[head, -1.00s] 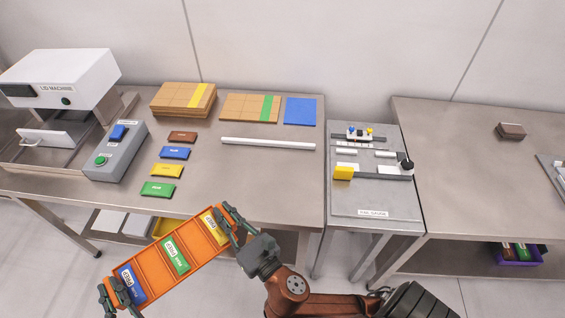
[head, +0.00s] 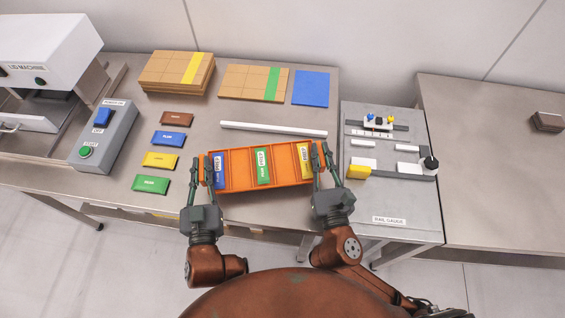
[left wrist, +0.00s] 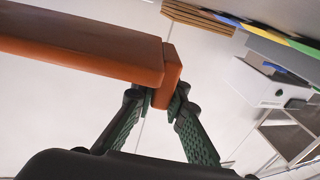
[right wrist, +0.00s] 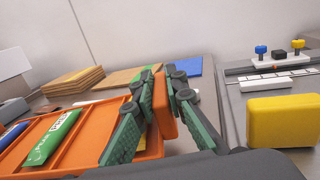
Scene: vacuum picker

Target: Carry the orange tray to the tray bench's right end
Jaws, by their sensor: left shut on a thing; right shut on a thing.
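The orange tray (head: 238,178) is held between my two grippers at the front right of the steel bench (head: 260,116) in the head view. It holds a blue packet (head: 220,170), a green packet (head: 262,165) and a yellow packet (head: 304,161) in separate compartments. My left gripper (head: 207,170) is shut on the tray's left end; the left wrist view shows its fingers around the orange end (left wrist: 172,75). My right gripper (head: 320,160) is shut on the right end, also seen in the right wrist view (right wrist: 165,105).
A white bar (head: 273,130) lies just behind the tray. Loose packets, including a green one (head: 151,184), lie to its left. The rail gauge (head: 390,190) stands to the right, with another bench (head: 490,170) beyond it. A control box (head: 103,134) stands left.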

